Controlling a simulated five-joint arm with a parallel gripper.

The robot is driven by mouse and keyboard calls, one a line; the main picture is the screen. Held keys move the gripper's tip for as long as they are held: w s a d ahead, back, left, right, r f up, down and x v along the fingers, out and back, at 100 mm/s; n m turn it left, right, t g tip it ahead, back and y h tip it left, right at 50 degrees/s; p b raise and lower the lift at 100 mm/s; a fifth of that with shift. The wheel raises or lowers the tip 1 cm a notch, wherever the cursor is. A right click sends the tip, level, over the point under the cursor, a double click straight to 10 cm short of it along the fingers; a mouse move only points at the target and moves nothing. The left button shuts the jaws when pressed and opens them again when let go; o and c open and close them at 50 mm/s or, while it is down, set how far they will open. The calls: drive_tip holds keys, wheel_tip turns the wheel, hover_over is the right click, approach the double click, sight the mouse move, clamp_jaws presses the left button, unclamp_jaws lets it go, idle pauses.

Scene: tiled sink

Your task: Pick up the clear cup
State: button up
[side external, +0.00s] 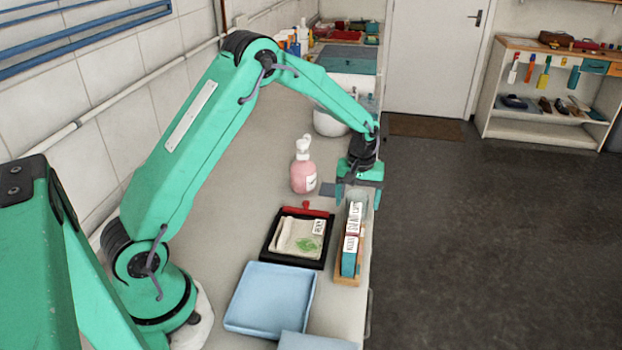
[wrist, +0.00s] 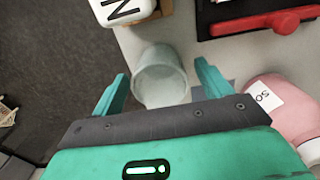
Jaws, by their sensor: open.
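The clear cup (wrist: 160,78) shows in the wrist view as a pale, see-through cup standing on the grey counter near its edge. My gripper (wrist: 162,72) is open, with one green finger on the left of the cup and the other on its right. I see gaps between the fingers and the cup wall, wider on the right. In the side view my gripper (side external: 359,193) is low over the counter's right edge, pointing down. The cup cannot be made out clearly there, as the gripper covers that spot.
A pink pump bottle (side external: 303,172) stands left of my gripper; it is close to the right finger in the wrist view (wrist: 285,105). A wooden holder with labelled blocks (side external: 347,268), a black tray (side external: 270,248) with a red handle, and a blue tray (side external: 240,302) sit nearer the side camera.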

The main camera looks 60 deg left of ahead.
drive_tip(key=c, duration=1.1)
drive_tip(key=shift+o, duration=0.2)
wheel_tip(320, 180, up, 10)
idle(0.4)
